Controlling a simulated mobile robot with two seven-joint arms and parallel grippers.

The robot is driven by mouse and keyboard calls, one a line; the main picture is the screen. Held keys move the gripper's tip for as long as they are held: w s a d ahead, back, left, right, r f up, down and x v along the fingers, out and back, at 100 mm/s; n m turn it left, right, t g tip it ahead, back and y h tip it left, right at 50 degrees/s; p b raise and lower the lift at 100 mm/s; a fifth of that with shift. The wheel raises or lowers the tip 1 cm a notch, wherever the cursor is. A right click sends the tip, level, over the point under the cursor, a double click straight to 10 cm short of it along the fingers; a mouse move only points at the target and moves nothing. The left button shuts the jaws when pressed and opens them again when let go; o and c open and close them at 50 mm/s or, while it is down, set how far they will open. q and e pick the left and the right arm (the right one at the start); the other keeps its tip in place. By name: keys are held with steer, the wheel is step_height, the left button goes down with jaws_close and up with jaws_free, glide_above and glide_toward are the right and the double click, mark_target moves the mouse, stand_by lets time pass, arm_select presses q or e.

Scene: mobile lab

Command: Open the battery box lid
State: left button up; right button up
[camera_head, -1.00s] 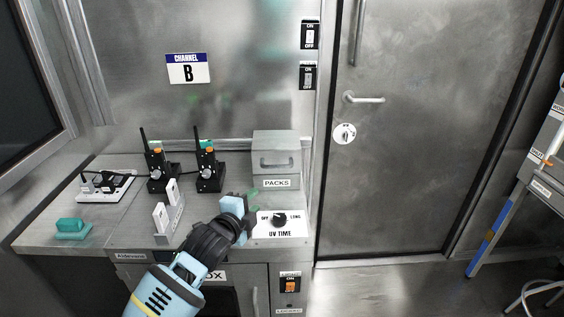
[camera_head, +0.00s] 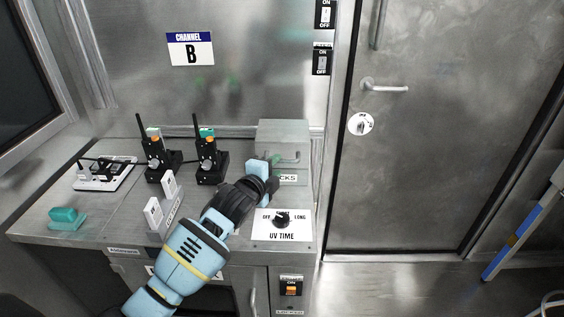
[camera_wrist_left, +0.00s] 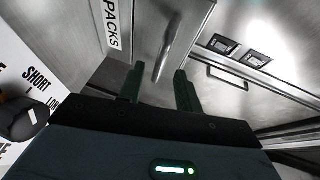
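The battery box (camera_head: 284,134) is a grey metal box labelled PACKS at the back right of the counter. Its lid looks shut, and a bar handle (camera_head: 291,156) is on its front. My left gripper (camera_head: 275,162) is in front of the box at the handle and hides part of the label. In the left wrist view, the two dark fingers of my left gripper (camera_wrist_left: 160,82) are apart, and the handle (camera_wrist_left: 178,45) lies ahead with its near end between them. I cannot tell whether they touch it. My right gripper is out of view.
A UV TIME dial panel (camera_head: 282,224) lies just in front of the box. Two black radios (camera_head: 211,163) and a white switch block (camera_head: 164,205) stand left of my arm. A power strip (camera_head: 104,173) and a teal object (camera_head: 67,217) are farther left. A metal door (camera_head: 430,150) is at right.

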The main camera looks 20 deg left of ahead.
mark_target(280, 162)
arm_select(q)
steer(key=shift+b+x, duration=0.3)
steer(key=shift+x, duration=2.05)
steer(key=shift+c, duration=0.2)
jaws_close()
